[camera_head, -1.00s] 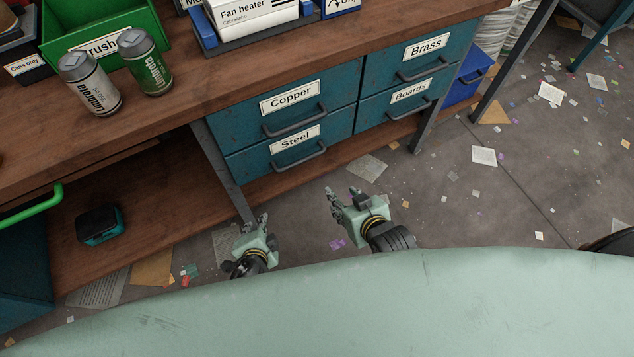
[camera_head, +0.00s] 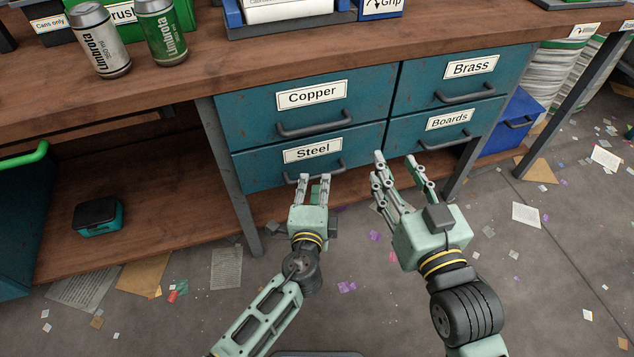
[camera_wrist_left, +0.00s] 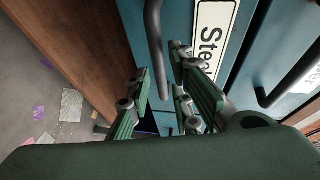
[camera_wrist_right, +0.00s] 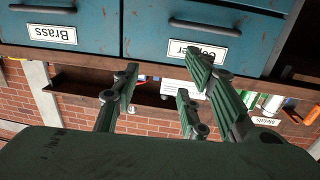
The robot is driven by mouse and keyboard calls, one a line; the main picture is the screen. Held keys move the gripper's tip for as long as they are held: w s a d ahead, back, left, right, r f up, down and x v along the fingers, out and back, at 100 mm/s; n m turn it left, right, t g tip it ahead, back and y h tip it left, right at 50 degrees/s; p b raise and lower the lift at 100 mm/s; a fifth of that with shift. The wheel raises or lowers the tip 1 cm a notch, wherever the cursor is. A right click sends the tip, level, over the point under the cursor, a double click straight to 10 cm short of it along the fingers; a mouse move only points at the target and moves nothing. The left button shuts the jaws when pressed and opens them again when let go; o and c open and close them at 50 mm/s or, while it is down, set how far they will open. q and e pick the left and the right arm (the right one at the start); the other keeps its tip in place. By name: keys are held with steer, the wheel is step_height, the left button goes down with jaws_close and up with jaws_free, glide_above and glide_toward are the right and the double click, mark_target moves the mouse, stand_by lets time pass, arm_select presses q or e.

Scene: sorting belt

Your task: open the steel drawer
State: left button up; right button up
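The steel drawer (camera_head: 262,172) is the lower left teal drawer under the bench, with a white "Steel" label (camera_head: 312,151). It looks shut, in line with its neighbours. Its dark bar handle (camera_head: 336,167) is partly hidden by my left fingers. My left gripper (camera_head: 316,181) is at the handle. In the left wrist view the handle (camera_wrist_left: 155,48) runs between the spread fingers (camera_wrist_left: 165,85), and I cannot tell whether they touch it. My right gripper (camera_head: 401,172) is open and empty, right of the left one, in front of the drawers.
The copper drawer (camera_head: 240,112) is directly above; the brass drawer (camera_head: 425,95) and boards drawer (camera_head: 405,138) are to the right. A bench leg (camera_head: 232,180) stands left of the steel drawer. A blue bin (camera_head: 510,125) sits at right. Paper scraps litter the open floor.

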mark_target(316, 178)
arm_select(q)
steer(key=x, duration=0.3)
arm_select(e)
steer(key=r, duration=0.1)
steer(key=r+t, duration=0.1)
steer(key=r, duration=0.1)
steer(key=shift+a+r+t+y, duration=0.2)
steer(key=shift+t+y, duration=0.1)
steer(key=shift+y, duration=0.1)
arm_select(q)
jaws_close()
